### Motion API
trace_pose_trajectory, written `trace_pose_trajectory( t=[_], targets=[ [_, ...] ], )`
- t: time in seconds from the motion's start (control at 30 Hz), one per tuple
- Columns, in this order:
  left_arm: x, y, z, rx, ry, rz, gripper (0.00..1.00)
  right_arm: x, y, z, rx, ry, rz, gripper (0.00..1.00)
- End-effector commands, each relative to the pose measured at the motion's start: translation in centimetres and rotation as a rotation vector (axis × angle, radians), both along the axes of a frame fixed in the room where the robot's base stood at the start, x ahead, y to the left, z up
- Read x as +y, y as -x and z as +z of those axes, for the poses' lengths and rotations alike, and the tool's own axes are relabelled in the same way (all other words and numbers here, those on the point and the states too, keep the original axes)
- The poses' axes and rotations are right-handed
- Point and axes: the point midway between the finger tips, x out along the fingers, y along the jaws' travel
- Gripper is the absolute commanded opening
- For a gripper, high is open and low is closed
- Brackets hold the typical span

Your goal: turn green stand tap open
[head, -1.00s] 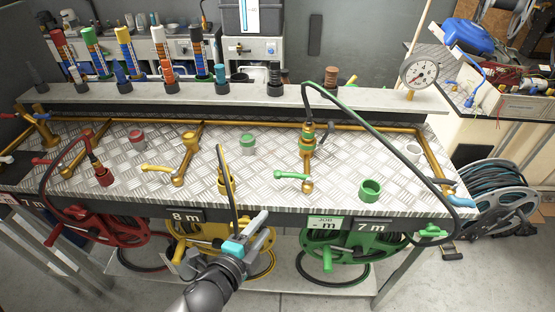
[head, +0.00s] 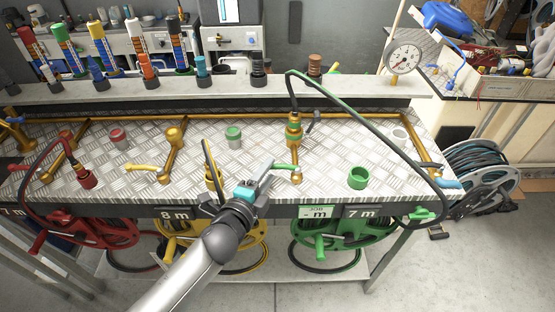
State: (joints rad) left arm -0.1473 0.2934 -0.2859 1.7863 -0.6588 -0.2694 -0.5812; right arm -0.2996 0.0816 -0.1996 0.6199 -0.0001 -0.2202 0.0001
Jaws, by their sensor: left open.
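The green stand tap (head: 296,140) is a brass upright on the checker-plate bench, with a black and green hose joined at its top. Its green lever (head: 283,166) points left from the brass spout. My left gripper (head: 266,174), with teal and grey jaws, is open just left of the lever's free end. The jaws overlap the lever's tip in the picture; whether they touch it I cannot tell. My right gripper is not in view.
A yellow-lever tap (head: 172,150) and yellow hose fitting (head: 213,178) stand left of my gripper. A green cup (head: 358,178) is to the right. The green reel (head: 340,236) hangs below the bench edge. A gauge (head: 403,58) stands at the back right.

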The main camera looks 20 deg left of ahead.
Motion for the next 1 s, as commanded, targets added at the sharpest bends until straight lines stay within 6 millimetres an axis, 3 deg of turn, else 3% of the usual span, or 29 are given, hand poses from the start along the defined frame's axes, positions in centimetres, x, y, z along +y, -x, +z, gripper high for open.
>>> trace_pose_trajectory(
  t=[0.2,0.43,0.87,1.0],
  targets=[
    [-0.4,-3.3,-0.6,-0.001,0.002,0.000,0.48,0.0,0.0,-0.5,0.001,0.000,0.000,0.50],
    [-0.7,-5.6,-1.1,0.000,0.001,0.000,0.48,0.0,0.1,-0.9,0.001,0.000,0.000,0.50],
    [-0.8,-6.3,-1.2,0.001,0.001,-0.001,0.48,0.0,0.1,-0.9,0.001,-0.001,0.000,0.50],
    [-0.8,-6.3,-1.2,0.001,0.001,-0.001,0.35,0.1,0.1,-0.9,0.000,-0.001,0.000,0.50]
  ],
)
